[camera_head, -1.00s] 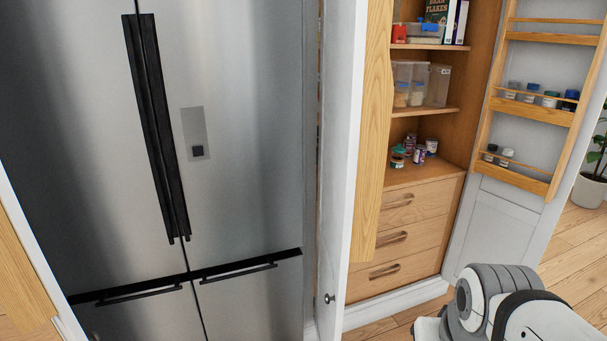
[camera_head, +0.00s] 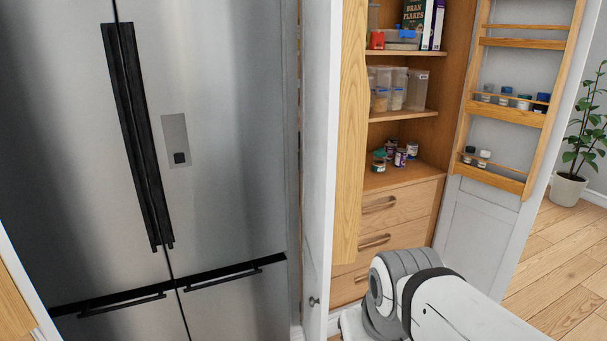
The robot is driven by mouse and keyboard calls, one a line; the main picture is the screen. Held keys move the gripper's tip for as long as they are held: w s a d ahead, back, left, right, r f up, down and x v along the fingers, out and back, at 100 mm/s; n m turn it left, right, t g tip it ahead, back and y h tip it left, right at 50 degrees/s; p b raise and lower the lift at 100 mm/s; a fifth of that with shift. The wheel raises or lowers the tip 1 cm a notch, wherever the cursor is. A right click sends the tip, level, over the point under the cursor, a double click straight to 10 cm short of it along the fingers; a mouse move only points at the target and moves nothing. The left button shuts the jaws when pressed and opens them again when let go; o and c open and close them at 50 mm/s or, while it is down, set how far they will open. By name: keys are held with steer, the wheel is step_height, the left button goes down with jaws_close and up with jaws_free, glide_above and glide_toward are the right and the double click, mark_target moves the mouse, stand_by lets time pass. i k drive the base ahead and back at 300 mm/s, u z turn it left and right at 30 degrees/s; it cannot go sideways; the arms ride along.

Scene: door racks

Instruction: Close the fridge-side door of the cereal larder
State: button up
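The cereal larder (camera_head: 447,130) stands open right of the fridge, with shelves above wooden drawers. Its fridge-side door (camera_head: 319,150) stands open, seen nearly edge-on, white with a wooden rack side (camera_head: 350,140) on its inner face. A small round knob (camera_head: 313,301) sits low on its outer face. The larder's other door (camera_head: 480,215) is also open at the right, with wooden racks holding several jars. My white and grey arm shows at the lower right, in front of the drawers. My gripper is not in view.
The steel fridge (camera_head: 220,130) with long black handles (camera_head: 135,135) fills the left. Cereal boxes (camera_head: 425,22), tubs (camera_head: 397,88) and small jars (camera_head: 395,155) stand on the shelves. A potted plant (camera_head: 568,188) stands at the far right. The wooden floor (camera_head: 548,250) there is clear.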

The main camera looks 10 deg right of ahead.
mark_target(335, 94)
steer(key=z, duration=0.05)
steer(key=i, duration=0.95)
steer(key=u, duration=0.05)
